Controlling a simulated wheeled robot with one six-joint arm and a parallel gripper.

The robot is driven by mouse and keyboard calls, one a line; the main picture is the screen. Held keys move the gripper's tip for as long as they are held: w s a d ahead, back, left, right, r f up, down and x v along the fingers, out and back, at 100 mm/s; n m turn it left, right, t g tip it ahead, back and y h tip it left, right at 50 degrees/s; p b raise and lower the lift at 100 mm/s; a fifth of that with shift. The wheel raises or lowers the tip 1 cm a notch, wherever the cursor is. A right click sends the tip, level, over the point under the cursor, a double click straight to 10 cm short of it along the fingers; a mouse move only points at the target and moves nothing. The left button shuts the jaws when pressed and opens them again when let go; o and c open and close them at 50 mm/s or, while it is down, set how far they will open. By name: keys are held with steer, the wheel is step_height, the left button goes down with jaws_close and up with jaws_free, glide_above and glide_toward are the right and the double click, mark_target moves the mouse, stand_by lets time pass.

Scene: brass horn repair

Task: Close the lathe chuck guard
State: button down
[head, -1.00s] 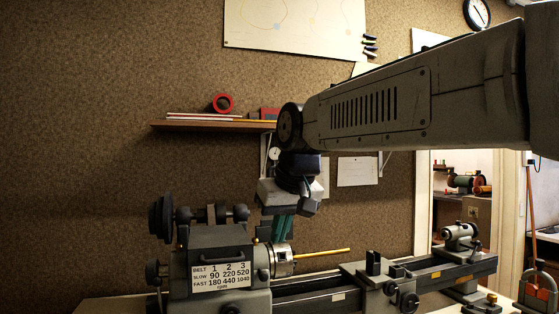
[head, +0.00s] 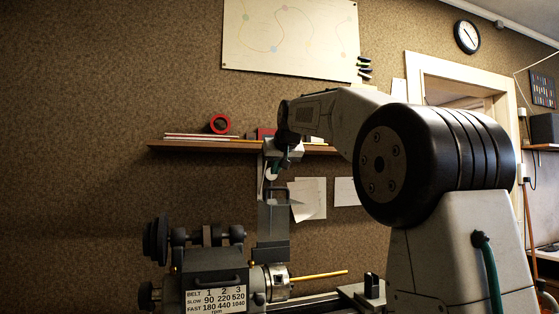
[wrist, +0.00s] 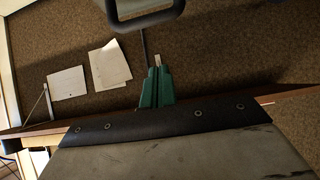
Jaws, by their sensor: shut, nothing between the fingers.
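The lathe (head: 178,262) stands at the bottom of the head view, with its silver chuck (head: 279,283) holding a yellow rod (head: 322,276). The grey chuck guard (head: 273,228) stands upright, raised above the chuck, so the chuck is uncovered. A dark loop handle is near the guard's top; a grey loop that looks like this handle (wrist: 147,21) shows at the top of the wrist view. My gripper (head: 274,171) is just above the guard's top. Its green fingers (wrist: 157,88) are shut and empty, apart from the loop in the wrist view.
Papers (head: 308,198) hang on the wall to the right. The space left of the guard above the headstock is open.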

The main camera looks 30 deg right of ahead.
mark_target(278, 201)
steer(key=x, duration=0.3)
steer(key=shift+f, duration=0.1)
steer(key=shift+s+a+f, duration=0.2)
steer(key=shift+s+f, duration=0.05)
steer(key=shift+s, duration=0.35)
steer(key=shift+s+a+f, duration=0.2)
steer(key=shift+s, duration=0.4)
steer(key=shift+s+a+f, duration=0.15)
steer(key=shift+s+f, duration=0.3)
steer(key=shift+f, duration=0.1)
steer(key=shift+s, duration=0.1)
steer(key=shift+s, duration=0.15)
steer(key=shift+s+f+t, duration=0.1)
steer(key=shift+s+t, duration=0.15)
steer(key=shift+t, duration=0.05)
